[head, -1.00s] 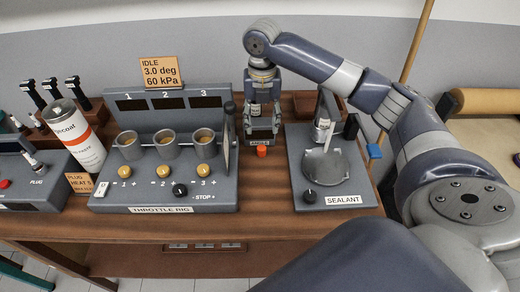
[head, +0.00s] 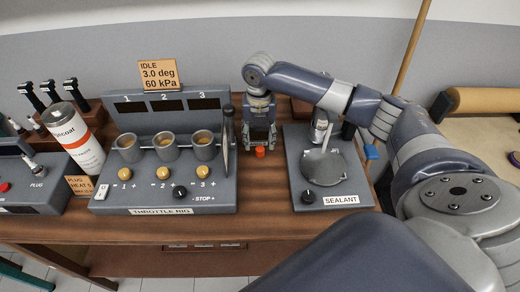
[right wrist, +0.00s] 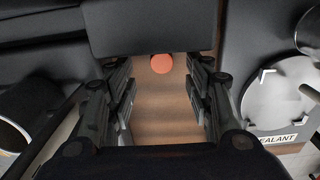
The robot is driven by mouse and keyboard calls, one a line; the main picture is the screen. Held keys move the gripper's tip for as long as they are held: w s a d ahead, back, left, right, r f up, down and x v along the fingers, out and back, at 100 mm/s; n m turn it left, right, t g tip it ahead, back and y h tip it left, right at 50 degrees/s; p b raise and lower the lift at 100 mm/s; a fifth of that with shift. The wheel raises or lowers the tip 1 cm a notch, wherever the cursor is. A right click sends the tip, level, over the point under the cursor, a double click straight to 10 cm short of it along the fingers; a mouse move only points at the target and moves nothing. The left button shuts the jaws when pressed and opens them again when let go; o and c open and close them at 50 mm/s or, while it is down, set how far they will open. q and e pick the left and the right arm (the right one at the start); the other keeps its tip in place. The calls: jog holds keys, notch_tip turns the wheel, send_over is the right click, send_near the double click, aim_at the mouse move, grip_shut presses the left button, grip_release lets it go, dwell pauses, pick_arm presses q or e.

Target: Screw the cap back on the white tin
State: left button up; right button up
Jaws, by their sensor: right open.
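A white tin (head: 75,135) with an orange band and grey top stands at the left, beside the throttle rig. A small round orange piece, which looks like a cap (head: 260,152), lies on the wooden bench between the throttle rig and the sealant plate. My right gripper (head: 260,138) points down just behind it in the head view. In the right wrist view, the gripper (right wrist: 160,85) is open and empty, with the orange piece (right wrist: 162,64) lying between the lines of its fingers, near the tips. I cannot tell whether they touch it. My left gripper is not in view.
The throttle rig (head: 165,187) with several cups and knobs stands to the left of my right gripper. The sealant plate (head: 338,191) with its round dish (head: 325,168) is close on the right. A strip of bare bench (head: 262,190) lies between them.

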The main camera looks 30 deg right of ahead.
aim_at(260, 149)
notch_tip(260, 149, down, 4)
jog(key=shift+d+r+p, duration=0.15)
jog(key=shift+r+p, duration=0.05)
jog(key=shift+p, duration=0.4)
jog(key=shift+f, duration=0.2)
jog(key=c, duration=0.8)
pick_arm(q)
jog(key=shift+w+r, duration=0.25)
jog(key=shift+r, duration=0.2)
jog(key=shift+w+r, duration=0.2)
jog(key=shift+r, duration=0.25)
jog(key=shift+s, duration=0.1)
pick_arm(e)
jog(key=shift+c, duration=0.2)
